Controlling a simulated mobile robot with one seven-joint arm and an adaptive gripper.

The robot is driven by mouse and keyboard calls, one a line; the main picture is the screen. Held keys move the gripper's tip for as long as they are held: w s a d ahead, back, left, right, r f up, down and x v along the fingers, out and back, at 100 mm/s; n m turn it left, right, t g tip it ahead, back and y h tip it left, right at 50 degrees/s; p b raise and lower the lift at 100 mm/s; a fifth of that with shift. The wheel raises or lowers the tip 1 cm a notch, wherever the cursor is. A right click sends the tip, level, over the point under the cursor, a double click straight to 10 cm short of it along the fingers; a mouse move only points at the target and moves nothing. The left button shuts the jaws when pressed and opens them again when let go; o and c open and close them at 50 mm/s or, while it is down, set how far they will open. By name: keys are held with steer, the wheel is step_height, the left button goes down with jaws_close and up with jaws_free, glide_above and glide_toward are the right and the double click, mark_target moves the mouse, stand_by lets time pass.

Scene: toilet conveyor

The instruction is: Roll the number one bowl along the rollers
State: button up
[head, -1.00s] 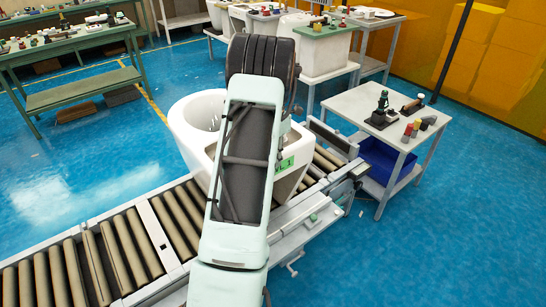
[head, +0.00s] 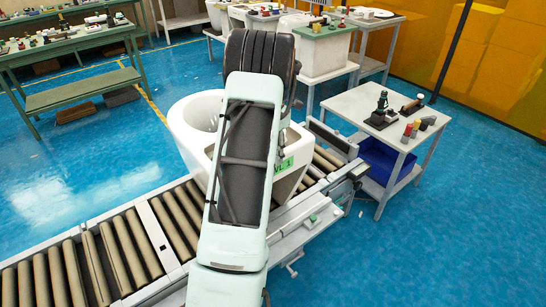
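The white toilet bowl (head: 196,118) stands on the roller conveyor (head: 131,247), right of the picture's middle section of rollers. A green label (head: 284,166) on its side ends in a 1; its first part is partly covered by my arm. My arm reaches up across the bowl and hides much of its middle. My gripper is not visible; it is hidden beyond the dark end of my arm, so I cannot see whether it touches the bowl.
Bare rollers run to the lower left of the bowl. A small white table (head: 360,103) with tools stands to the right, a blue bin (head: 383,160) under it. A green workbench (head: 66,46) is at the upper left. Blue floor lies open behind the conveyor.

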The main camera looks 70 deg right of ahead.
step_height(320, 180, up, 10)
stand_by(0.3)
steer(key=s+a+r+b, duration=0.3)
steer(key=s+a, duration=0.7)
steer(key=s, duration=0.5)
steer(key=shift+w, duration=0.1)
